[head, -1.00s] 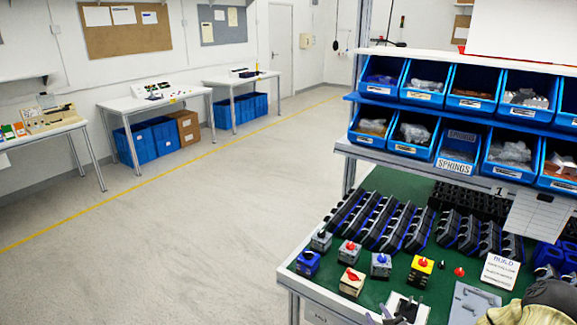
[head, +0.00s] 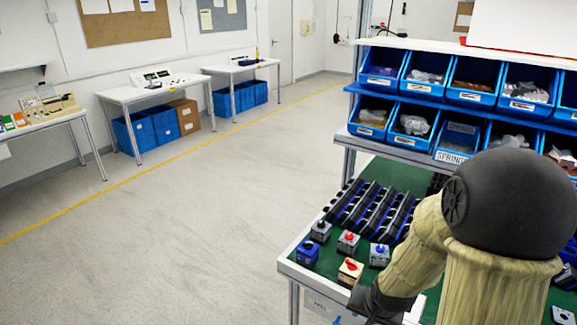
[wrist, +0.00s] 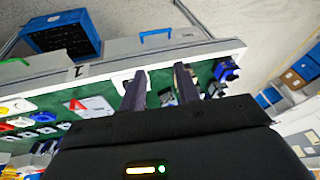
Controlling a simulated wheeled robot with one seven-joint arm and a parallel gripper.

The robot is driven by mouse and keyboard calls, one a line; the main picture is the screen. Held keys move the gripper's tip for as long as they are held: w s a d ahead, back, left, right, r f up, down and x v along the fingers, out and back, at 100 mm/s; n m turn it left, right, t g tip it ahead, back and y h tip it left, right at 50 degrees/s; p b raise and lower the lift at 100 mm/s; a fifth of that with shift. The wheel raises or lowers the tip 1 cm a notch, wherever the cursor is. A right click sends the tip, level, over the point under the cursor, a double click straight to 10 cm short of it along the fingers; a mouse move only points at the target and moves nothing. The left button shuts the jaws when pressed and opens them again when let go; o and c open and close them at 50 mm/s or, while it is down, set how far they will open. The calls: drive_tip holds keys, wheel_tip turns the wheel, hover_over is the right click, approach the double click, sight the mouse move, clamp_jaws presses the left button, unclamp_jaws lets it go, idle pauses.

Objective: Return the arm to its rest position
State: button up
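My arm (head: 490,270) stands large in the lower right of the head view, with a dark round joint at the top and beige covered links. It covers much of the green workbench (head: 385,172). My gripper's fingers cannot be made out in the head view. In the wrist view my gripper (wrist: 158,78) shows two dark fingers set apart, with nothing held between them. The green bench top (wrist: 115,88) lies beyond the fingers, and a small grey switch box (wrist: 167,97) on it shows between them.
Switch boxes stand along the bench's left side, including a blue one (head: 307,253) and a beige one with a red knob (head: 350,270). Black-and-blue racks (head: 370,212) stand behind. Blue parts bins (head: 425,72) fill the shelf above. The floor (head: 180,240) to the left is clear.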

drive_tip(key=s+a+r+n+g, duration=0.1)
drive_tip(key=s+a+r+n, duration=0.2)
drive_tip(key=s+r+n, duration=0.2)
wheel_tip(320, 180, up, 2)
drive_tip(key=shift+s+g, duration=0.4)
drive_tip(key=shift+s, duration=0.6)
